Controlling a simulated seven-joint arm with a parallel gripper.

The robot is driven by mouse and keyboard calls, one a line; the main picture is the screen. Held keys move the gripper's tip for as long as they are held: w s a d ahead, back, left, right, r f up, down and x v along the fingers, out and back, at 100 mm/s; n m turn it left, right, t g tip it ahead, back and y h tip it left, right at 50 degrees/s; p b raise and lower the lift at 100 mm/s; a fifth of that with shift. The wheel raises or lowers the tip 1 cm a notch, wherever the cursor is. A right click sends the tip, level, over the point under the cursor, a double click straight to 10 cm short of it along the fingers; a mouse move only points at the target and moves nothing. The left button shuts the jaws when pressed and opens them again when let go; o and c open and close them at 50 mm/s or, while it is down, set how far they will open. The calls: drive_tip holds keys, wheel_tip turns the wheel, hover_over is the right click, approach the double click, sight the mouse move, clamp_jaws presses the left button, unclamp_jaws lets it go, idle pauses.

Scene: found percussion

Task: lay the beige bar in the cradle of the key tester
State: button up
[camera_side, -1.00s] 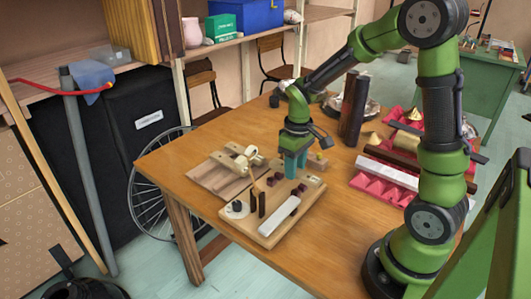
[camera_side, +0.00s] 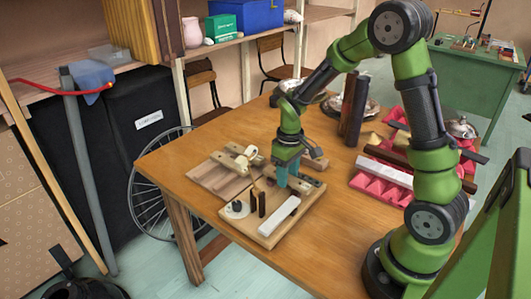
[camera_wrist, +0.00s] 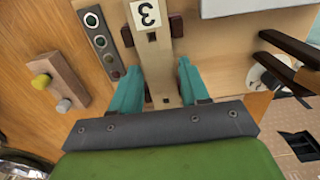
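The beige bar (camera_wrist: 162,65), with a white "3" label at its far end, runs up the wrist view between my teal fingers. My gripper (camera_wrist: 162,72) appears shut on its sides; in the side view my gripper (camera_side: 292,180) is low over the board. The key tester (camera_side: 250,228) is a pale wooden board with a dark light strip (camera_wrist: 100,42). Dark red blocks of its cradle (camera_wrist: 176,26) stand on both sides of the bar. The fingers hide part of the cradle, and I cannot tell whether the bar rests on it.
A white bar (camera_side: 280,216) and dark upright pieces (camera_side: 257,204) stand on the same board. A wooden block with knobs (camera_wrist: 60,83) lies beside it. Another board with pale pieces (camera_side: 215,178) is at the left. Pink trays (camera_side: 372,184) are at the right; the front table is clear.

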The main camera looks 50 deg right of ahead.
drive_tip(key=shift+o, duration=1.1)
wheel_tip(320, 180, up, 12)
drive_tip(key=s+a+r+m+t+y, duration=0.2)
drive_tip(key=s+a+r+m+t, duration=0.2)
drive_tip(key=s+a+r+t, duration=0.3)
drive_tip(key=s+a+r, duration=0.1)
drive_tip(key=s+a, duration=0.3)
drive_tip(key=s, duration=0.1)
drive_tip(key=shift+s, duration=0.2)
drive_tip(key=shift+o, duration=0.3)
drive_tip(key=shift+r, duration=0.15)
